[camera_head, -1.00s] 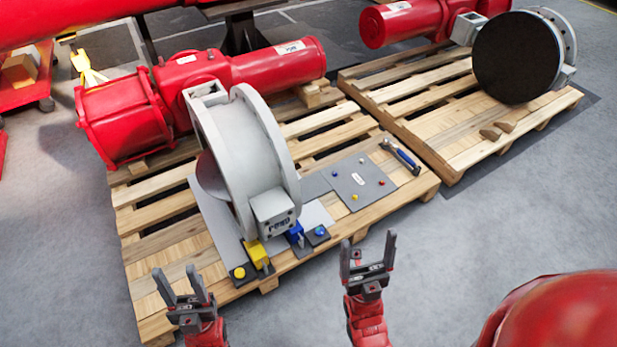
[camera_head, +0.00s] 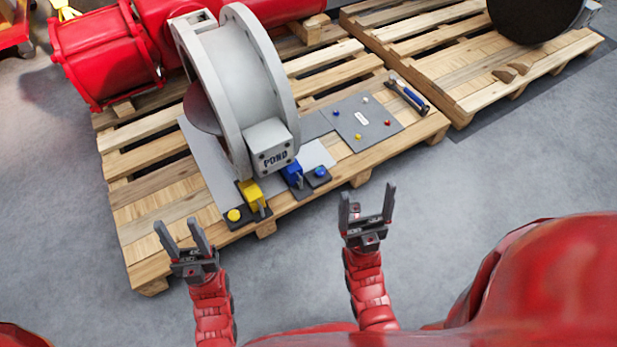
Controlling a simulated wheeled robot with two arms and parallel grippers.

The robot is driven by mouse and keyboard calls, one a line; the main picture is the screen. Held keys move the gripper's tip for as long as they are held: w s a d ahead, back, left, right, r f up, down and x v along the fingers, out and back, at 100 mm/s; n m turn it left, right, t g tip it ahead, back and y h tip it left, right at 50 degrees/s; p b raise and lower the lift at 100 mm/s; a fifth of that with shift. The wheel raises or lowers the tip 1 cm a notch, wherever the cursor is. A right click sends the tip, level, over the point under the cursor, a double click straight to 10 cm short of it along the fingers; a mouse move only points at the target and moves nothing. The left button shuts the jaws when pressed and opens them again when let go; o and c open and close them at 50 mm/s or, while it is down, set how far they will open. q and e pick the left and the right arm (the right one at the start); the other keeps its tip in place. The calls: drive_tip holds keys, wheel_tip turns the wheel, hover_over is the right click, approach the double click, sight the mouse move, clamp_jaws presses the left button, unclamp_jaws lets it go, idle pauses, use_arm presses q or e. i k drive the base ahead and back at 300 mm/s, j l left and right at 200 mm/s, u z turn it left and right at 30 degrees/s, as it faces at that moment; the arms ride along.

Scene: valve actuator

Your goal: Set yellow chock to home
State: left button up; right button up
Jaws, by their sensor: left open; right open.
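The yellow chock (camera_head: 251,196) stands on a dark base plate at the front edge of the pallet, against the lower side of the grey valve ring (camera_head: 240,90). A yellow round knob (camera_head: 234,215) sits on a dark pad just left of it. A blue chock (camera_head: 292,174) and a blue knob (camera_head: 319,172) are to its right. My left gripper (camera_head: 183,238) is open and empty, in front of the pallet, lower left of the yellow chock. My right gripper (camera_head: 367,206) is open and empty, off the pallet's front edge, right of the chocks.
The wooden pallet (camera_head: 150,197) carries the valve and red actuator (camera_head: 105,55). A grey panel (camera_head: 362,120) with small coloured knobs and a blue-handled tool (camera_head: 408,97) lie on its right. A second pallet (camera_head: 450,60) stands at right. Bare floor lies in front.

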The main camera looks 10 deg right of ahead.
sight(253, 195)
drive_tip(key=i+l+u, duration=0.1)
drive_tip(key=l+u, duration=0.15)
drive_tip(key=u, duration=0.15)
drive_tip(key=i+l+u, duration=0.1)
drive_tip(key=l+u, duration=0.5)
drive_tip(key=u, duration=0.2)
